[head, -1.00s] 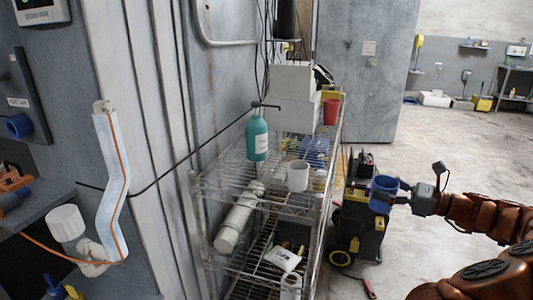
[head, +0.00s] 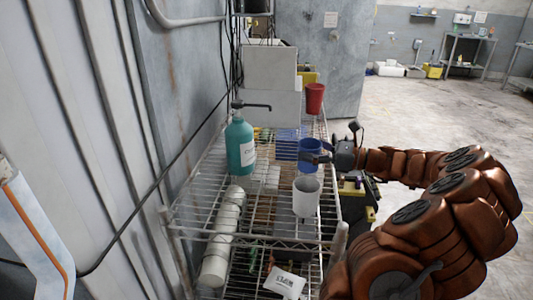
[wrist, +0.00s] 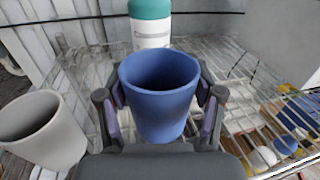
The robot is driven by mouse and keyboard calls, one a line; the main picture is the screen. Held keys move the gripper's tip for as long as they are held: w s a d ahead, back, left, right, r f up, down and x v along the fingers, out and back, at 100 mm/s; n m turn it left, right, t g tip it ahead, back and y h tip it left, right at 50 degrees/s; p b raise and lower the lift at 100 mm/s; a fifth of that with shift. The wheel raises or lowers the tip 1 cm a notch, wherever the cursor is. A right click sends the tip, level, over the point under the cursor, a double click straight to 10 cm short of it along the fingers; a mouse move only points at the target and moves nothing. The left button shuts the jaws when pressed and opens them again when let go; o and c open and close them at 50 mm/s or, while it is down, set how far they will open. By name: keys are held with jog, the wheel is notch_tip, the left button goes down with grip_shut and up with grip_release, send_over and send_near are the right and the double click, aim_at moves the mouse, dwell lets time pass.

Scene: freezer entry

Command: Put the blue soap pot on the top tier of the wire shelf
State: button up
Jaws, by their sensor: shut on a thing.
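The blue soap pot (head: 309,152) is upright in my gripper (head: 325,153), which is shut on it. In the wrist view the pot (wrist: 160,95) sits between both fingers of my gripper (wrist: 160,108), and its open top looks empty. The pot is over the top tier of the wire shelf (head: 200,200); I cannot tell whether its base touches the wires. The wire shelf also shows in the wrist view (wrist: 88,75).
A white cup (head: 306,197) stands close to the pot, on the near side. A teal pump bottle (head: 240,145) stands to the left. A red cup (head: 315,98) and white boxes (head: 270,75) are at the far end. A grey wall borders the shelf's left side.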

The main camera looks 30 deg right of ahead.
jog(key=p+x, duration=0.1)
jog(key=x, duration=1)
jog(key=shift+s, duration=0.1)
jog(key=shift+w+a+f+p, duration=0.15)
jog(key=shift+f, duration=0.75)
jog(key=shift+w+a+f+p, duration=0.1)
jog(key=shift+w+f+p, duration=0.1)
jog(key=shift+f, duration=0.65)
jog(key=shift+f, duration=0.2)
jog(key=o, duration=1.1)
jog(key=shift+o, duration=0.2)
jog(key=shift+r, duration=0.1)
